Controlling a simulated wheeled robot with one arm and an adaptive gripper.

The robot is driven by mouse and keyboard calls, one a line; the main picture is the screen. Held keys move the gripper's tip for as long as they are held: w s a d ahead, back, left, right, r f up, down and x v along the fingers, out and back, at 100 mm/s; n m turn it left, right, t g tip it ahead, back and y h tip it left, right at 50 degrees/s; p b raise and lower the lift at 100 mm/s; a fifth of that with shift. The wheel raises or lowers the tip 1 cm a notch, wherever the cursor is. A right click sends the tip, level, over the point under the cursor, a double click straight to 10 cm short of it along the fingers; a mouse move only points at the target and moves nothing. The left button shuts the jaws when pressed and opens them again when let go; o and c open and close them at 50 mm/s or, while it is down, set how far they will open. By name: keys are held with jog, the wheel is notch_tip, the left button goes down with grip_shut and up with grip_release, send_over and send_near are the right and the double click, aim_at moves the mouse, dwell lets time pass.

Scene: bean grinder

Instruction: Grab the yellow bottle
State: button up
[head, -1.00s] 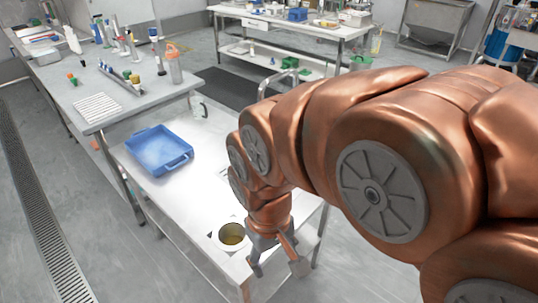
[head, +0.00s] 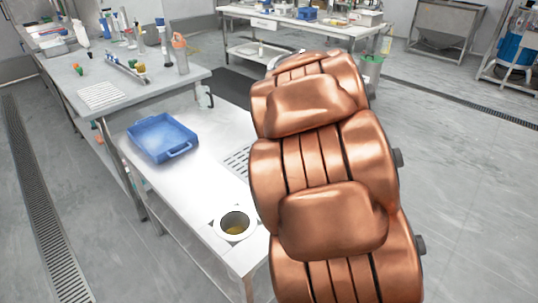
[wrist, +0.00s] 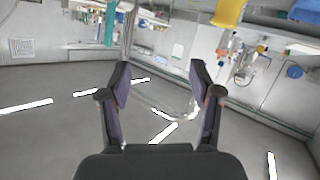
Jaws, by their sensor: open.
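I cannot clearly pick out a yellow bottle. A small item with yellow and green parts (head: 140,68) is at the end of a rack on the left table in the head view, too small to tell what it is. In the wrist view a yellow object (wrist: 229,12) is cut off at the top edge, and I cannot tell whether it is a bottle. My gripper (wrist: 159,80) is open and empty in the wrist view, pointing across the room with nothing between its fingers. It is hidden behind my arm in the head view.
A blue tray (head: 163,138) and a round opening with a white rim (head: 235,237) are on the metal table. The left table (head: 150,83) holds an orange-topped bottle (head: 181,55) and other lab items. Another bench (head: 290,25) stands behind. Open floor lies to the right.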

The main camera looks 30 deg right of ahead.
jog(key=w+a+f+n+t+y+b, duration=0.25)
jog(key=f+n+t+y+b, duration=0.2)
jog(key=f+y, duration=0.4)
jog(key=shift+m+t+y, duration=0.25)
jog(key=shift+t+y, duration=0.1)
jog(key=shift+w+a+f+b, duration=0.15)
jog(key=shift+w+a, duration=0.1)
jog(key=shift+w, duration=1.8)
jog(key=shift+w+a+r+b, duration=0.15)
jog(key=shift+w+a, duration=0.1)
jog(key=shift+w, duration=1.75)
jog(key=shift+c, duration=0.2)
grip_shut()
